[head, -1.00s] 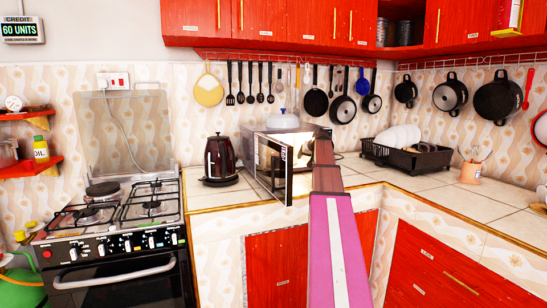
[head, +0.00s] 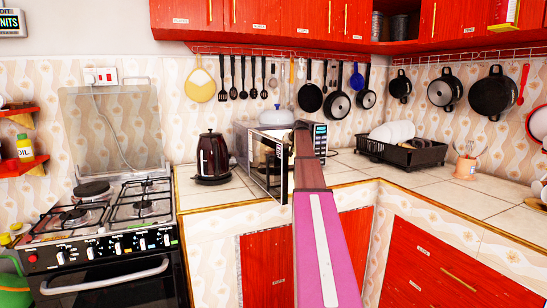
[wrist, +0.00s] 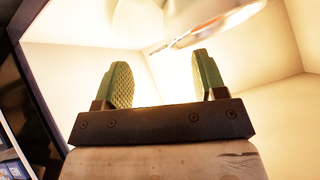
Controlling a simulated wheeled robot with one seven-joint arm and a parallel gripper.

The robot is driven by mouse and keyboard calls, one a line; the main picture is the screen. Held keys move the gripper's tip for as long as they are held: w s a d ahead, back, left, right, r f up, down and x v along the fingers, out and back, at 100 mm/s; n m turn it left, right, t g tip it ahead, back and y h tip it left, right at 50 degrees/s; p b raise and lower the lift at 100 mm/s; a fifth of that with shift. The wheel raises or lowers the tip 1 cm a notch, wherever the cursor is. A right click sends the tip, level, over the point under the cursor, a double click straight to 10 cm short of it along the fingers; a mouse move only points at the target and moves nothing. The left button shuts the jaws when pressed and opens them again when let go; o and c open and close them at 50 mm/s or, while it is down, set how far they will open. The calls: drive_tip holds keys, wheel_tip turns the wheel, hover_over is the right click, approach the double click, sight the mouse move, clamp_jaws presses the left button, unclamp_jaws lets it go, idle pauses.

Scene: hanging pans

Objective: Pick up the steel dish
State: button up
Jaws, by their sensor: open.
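A shiny, shallow metal dish with an orange-lit rim (wrist: 212,26) shows at the top of the wrist view, partly cut off; I take it to be the steel dish. It is inside a brightly lit, pale box-like space, seemingly the microwave (head: 320,140). My gripper (wrist: 162,68) is open, with its two green pads apart and nothing between them. The dish lies beyond the fingertips, nearer the right finger, and appears apart from them. In the head view my arm reaches to the microwave and hides the gripper and the dish.
The microwave's open door (head: 266,165) stands just left of my arm. A kettle (head: 212,158) and stove (head: 105,215) are further left. A black dish rack (head: 402,152) stands on the right. Utensils and pans hang behind. The right counter has free room.

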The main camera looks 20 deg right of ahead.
drive_tip(key=shift+w+f, duration=0.1)
drive_tip(key=shift+w, duration=0.5)
drive_tip(key=shift+x, duration=2.3)
drive_tip(key=c, duration=1)
